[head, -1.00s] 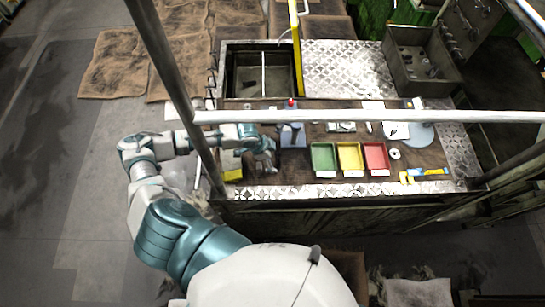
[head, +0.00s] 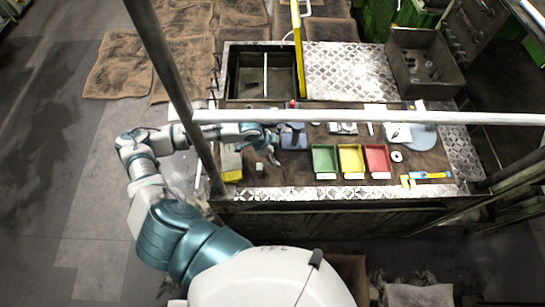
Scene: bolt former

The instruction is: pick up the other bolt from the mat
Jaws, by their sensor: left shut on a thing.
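My left gripper (head: 272,152) is over the left part of the brown mat (head: 292,173), just left of a blue-grey device (head: 293,136). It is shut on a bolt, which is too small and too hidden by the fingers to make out. A small pale thing (head: 260,167) stands on the mat just below and left of the gripper; I cannot tell whether it is a bolt. My right gripper is out of view.
Green (head: 325,159), yellow (head: 351,159) and red (head: 377,158) trays stand to the right. A yellow and grey block (head: 231,163) is at the left. A pale rail (head: 370,117) crosses the view, and a dark post (head: 172,80) stands at the left.

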